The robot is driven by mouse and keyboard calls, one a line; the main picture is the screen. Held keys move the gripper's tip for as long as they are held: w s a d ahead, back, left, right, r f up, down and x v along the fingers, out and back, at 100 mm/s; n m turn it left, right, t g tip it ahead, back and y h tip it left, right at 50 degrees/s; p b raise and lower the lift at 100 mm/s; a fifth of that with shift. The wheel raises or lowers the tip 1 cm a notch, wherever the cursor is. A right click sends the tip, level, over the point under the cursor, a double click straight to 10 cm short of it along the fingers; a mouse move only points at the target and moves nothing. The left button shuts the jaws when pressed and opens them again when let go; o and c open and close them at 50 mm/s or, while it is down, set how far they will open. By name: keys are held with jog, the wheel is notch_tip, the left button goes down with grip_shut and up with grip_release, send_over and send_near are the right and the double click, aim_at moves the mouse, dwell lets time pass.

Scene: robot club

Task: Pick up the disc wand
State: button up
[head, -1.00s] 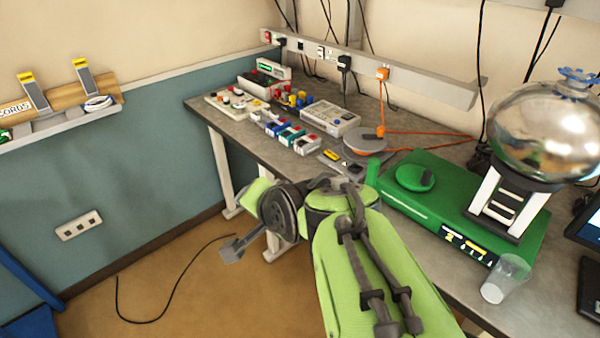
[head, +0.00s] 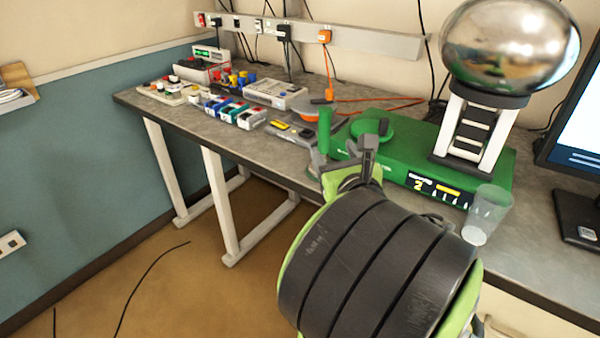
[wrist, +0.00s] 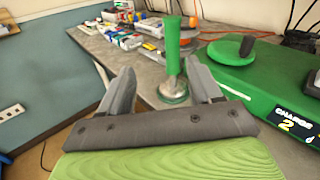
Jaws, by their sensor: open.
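The disc wand, an upright green handle (wrist: 173,48) above a round metallic disc (wrist: 174,92), stands near the front edge of the bench. In the head view its green handle (head: 325,130) shows just behind my gripper (head: 350,165), which partly hides the disc. In the wrist view my gripper (wrist: 162,84) is open, with one finger on each side of the wand in the picture. The wand appears ahead of the fingertips, nearer the right one. I see no contact, and the jaws are empty.
The green box (head: 400,176) with a green round knob (head: 372,129) and a metal sphere (head: 510,45) stands right of the wand. A clear cup (head: 487,215) is at its front corner. Colored blocks (head: 236,113) and a grey device (head: 275,94) lie left on the bench (head: 190,128).

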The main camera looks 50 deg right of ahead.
jog(key=s+d+m+h, duration=0.1)
jog(key=s+m, duration=0.1)
jog(key=p, duration=1)
send_near(327, 120)
jog(key=x, duration=0.4)
jog(key=p+x, duration=0.1)
jog(key=x, duration=0.7)
jog(key=shift+a+p, duration=0.1)
jog(key=shift+p, duration=0.3)
jog(key=shift+s+a, duration=0.1)
jog(key=shift+s, duration=0.05)
jog(key=shift+c, duration=0.3)
grip_shut()
